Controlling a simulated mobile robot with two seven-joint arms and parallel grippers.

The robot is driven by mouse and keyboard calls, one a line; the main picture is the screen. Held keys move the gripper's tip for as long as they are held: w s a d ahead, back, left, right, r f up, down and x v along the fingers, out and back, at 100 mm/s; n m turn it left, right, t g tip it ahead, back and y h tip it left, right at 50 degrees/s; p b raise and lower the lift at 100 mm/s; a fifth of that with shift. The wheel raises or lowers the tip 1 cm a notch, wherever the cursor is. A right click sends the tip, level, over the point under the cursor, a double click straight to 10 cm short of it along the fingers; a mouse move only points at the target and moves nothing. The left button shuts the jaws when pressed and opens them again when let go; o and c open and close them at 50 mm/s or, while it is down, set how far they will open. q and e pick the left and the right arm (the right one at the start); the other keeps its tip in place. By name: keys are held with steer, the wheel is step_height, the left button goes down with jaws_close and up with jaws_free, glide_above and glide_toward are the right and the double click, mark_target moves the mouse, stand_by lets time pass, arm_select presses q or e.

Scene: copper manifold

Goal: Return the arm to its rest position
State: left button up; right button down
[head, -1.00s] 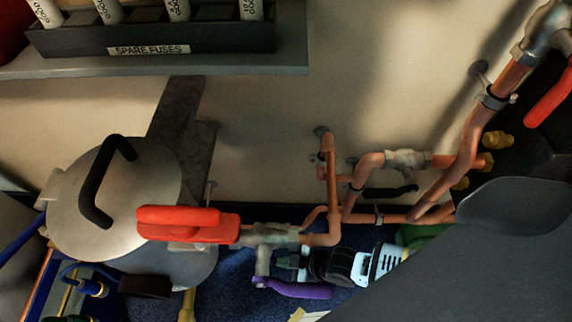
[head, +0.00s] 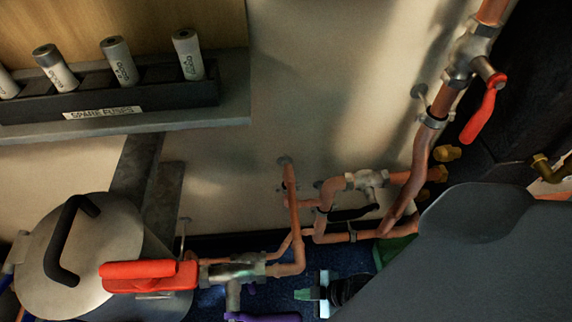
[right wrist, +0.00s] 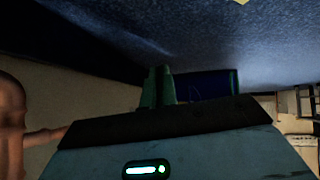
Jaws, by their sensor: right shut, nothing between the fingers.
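My right gripper (head: 303,294) is low in the head view, pointing left, shut and empty. It is apart from the copper pipes (head: 290,210), with a gap to the valve with the purple handle (head: 265,317) on its left. The arm behind it is partly hidden by a large dark grey shape and the bottom edge. In the right wrist view its green fingers (right wrist: 157,88) are together with nothing between them; a copper pipe (right wrist: 10,115) is at the left edge. My left gripper is not in view.
A red-handled valve (head: 150,275) is in front of a round metal pot (head: 95,235) at lower left. Another red handle (head: 480,115) hangs at upper right. A spare-fuses rack (head: 110,98) sits on a grey shelf at upper left. Blue floor (head: 278,285) lies below the pipes.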

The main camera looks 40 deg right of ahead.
steer(key=shift+s+d, duration=1.25)
steer(key=shift+d, duration=0.05)
steer(key=shift+r+p, duration=0.1)
steer(key=shift+p, duration=0.2)
